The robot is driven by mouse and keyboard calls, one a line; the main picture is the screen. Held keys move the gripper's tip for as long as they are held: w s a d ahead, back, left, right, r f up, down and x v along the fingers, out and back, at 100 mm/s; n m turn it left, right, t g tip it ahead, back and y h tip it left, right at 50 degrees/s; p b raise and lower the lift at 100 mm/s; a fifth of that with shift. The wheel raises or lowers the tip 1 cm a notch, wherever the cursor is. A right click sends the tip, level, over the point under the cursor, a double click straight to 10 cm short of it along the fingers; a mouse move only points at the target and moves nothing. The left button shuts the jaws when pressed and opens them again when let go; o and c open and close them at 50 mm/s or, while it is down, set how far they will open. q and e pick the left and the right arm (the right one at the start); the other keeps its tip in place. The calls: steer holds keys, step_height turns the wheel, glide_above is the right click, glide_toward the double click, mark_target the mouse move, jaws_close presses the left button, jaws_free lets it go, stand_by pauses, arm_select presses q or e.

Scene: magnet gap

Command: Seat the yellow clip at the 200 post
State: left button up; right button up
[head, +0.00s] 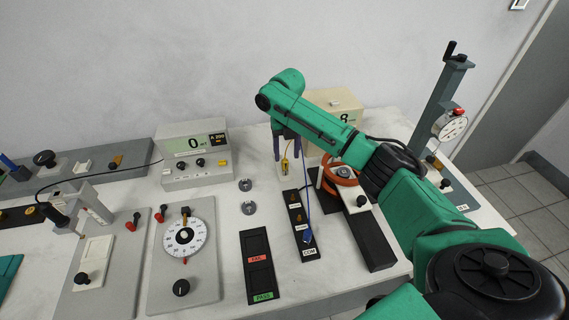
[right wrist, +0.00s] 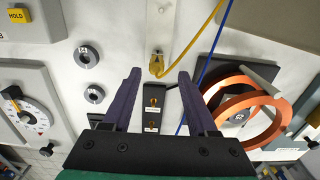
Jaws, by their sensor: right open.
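The yellow clip (head: 285,165) rests at the edge of a pale plate behind the black terminal strip, its yellow lead running up and back. It also shows in the right wrist view (right wrist: 156,66), between my fingertips but not gripped. My right gripper (head: 287,152) is open, its purple fingers pointing down around the clip. The black terminal strip (head: 301,228) has two brass posts, a far one (head: 294,195) and a nearer one (head: 298,214); their labels are too small to read. A blue clip (head: 308,238) sits at the COM end. My left gripper is not in view.
An orange coil (head: 342,177) on a black base stands just right of the strip. A cream box (head: 328,108) is behind my forearm. Two grey rings (head: 247,208) lie to the left. A meter (head: 192,153) reads 0. A gauge stand (head: 447,115) rises at the right.

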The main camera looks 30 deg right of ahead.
mark_target(285, 160)
steer(key=f, duration=0.1)
steer(key=f+p, duration=0.1)
steer(key=f, duration=0.2)
steer(key=shift+w+a+f, duration=0.1)
steer(key=shift+a+f, duration=0.15)
steer(key=shift+f, duration=0.5)
jaws_close()
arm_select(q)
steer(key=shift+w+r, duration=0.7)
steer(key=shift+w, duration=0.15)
